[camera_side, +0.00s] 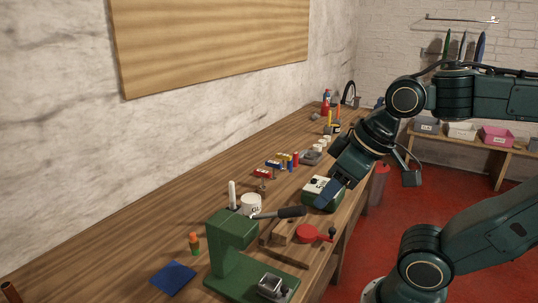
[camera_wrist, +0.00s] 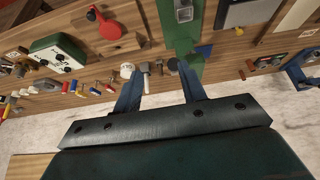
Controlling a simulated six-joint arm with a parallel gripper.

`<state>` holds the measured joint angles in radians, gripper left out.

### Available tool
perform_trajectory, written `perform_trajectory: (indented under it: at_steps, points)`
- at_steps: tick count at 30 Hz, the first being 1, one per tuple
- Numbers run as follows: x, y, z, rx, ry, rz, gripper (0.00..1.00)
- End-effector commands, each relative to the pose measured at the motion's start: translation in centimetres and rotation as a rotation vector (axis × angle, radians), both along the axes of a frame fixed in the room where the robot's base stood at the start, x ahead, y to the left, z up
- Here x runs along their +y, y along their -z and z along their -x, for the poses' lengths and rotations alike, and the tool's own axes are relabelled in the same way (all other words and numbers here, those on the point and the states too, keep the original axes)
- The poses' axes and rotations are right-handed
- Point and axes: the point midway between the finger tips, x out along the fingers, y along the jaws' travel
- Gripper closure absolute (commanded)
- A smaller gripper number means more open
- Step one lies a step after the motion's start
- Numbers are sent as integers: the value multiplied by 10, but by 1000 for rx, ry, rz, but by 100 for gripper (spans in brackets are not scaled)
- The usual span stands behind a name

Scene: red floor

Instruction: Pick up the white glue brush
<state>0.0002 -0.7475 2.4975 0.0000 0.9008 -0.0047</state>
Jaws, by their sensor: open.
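A slim white upright piece, apparently the white glue brush (camera_side: 232,194), stands on the wooden bench in the side view. It is just left of a white pot (camera_side: 251,203) with dark lettering; I cannot tell if they touch. The pot also shows in the wrist view (camera_wrist: 127,70), but I cannot clearly pick out the brush there. My gripper (camera_side: 328,196) is to the right of the brush, in front of the green and white box (camera_side: 318,187). In the wrist view, my gripper's blue fingers (camera_wrist: 160,82) are spread apart with nothing held between them.
A red round tool (camera_side: 308,233) is near the bench edge.

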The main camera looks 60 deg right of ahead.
Motion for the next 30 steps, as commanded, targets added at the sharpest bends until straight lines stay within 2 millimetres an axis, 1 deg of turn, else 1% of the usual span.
perform_trajectory:
  at_steps: [5,8,11,15,21,25,30]
  points:
    - [-1,-5,-8,16,-37,23,59]
    - [-3,-11,-18,35,-85,50,59]
    - [-5,-19,-33,59,-152,87,59]
    - [-10,-29,-58,101,-271,145,59]
    - [-18,-38,-98,165,-451,218,59]
    - [-25,-40,-124,202,-572,259,59]
    - [-35,-38,-159,250,-733,303,59]
